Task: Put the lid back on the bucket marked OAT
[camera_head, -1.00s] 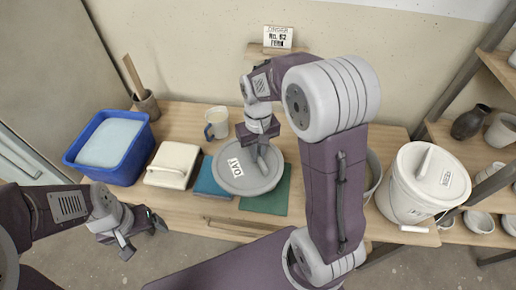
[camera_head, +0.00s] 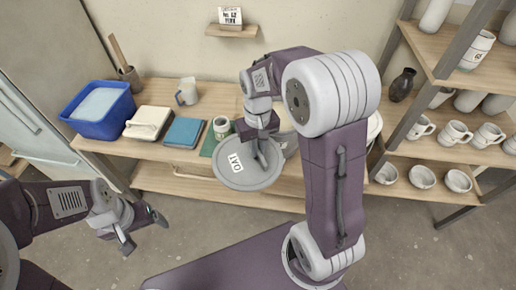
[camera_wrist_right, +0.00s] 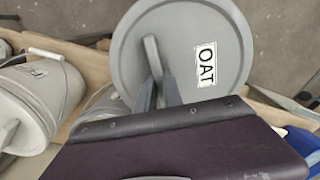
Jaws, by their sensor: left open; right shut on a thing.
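My right gripper (camera_head: 262,158) is shut on the upright handle of a round grey lid (camera_head: 262,180) marked OAT. The lid hangs in the air in front of the table's front edge. My left gripper (camera_head: 142,232) is open and empty, low at the left.
Shelves with crockery (camera_head: 454,133) stand at right.

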